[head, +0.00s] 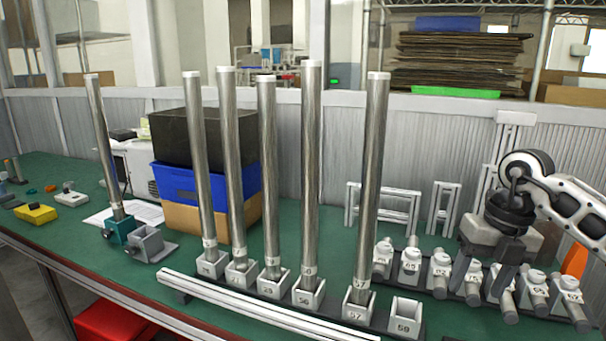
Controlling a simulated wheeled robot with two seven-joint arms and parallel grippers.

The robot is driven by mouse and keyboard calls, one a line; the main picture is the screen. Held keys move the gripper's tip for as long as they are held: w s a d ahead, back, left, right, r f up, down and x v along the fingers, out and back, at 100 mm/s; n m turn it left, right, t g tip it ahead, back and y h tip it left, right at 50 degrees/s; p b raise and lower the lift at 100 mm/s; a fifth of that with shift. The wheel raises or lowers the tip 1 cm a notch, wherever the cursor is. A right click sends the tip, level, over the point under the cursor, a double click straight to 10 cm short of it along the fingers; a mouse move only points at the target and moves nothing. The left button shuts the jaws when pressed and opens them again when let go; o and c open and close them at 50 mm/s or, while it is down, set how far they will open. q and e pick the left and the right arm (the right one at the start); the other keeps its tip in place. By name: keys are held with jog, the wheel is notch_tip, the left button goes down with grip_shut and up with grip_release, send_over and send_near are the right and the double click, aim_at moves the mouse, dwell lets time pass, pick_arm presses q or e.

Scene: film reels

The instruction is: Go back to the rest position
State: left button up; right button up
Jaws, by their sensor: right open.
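My right gripper (482,278) is at the right, pointing down over a row of short grey metal pieces with numbered white tops. Its dark fingers are apart. No piece clearly sits between them, though the fingers hide part of the row. The rightmost holder (405,318) is empty. Another tall cylinder (104,150) leans slightly in a teal block (119,230) at the left. My left gripper is out of view.
A white rail (260,306) lies along the front of the green table (75,262). Blue (180,181) and black boxes (185,137) stand behind the cylinders. White frames (383,207) stand behind the short pieces. A yellow block (36,213) lies at the far left.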

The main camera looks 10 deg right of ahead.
jog(key=s+a+f+m+t+y, duration=0.2)
jog(key=a+m+t+y, duration=0.2)
jog(key=a+y, duration=0.75)
jog(key=s+a+f+m+t+y, duration=0.15)
jog(key=a+m+t+y, duration=0.35)
jog(key=a, duration=1.2)
jog(key=s+d+f+m+h, duration=0.3)
jog(key=s+f+m+h, duration=0.1)
jog(key=f+m, duration=0.3)
jog(key=s+d+f+m+t+h, duration=0.1)
jog(key=s+d+f+m+h, duration=0.2)
jog(key=f+m+h, duration=0.3)
jog(key=s+d+f+m+h, duration=0.2)
jog(key=s+f+m+h, duration=0.3)
jog(key=f+m, duration=0.4)
jog(key=shift+s+d+f, duration=0.3)
jog(key=shift+d, duration=0.1)
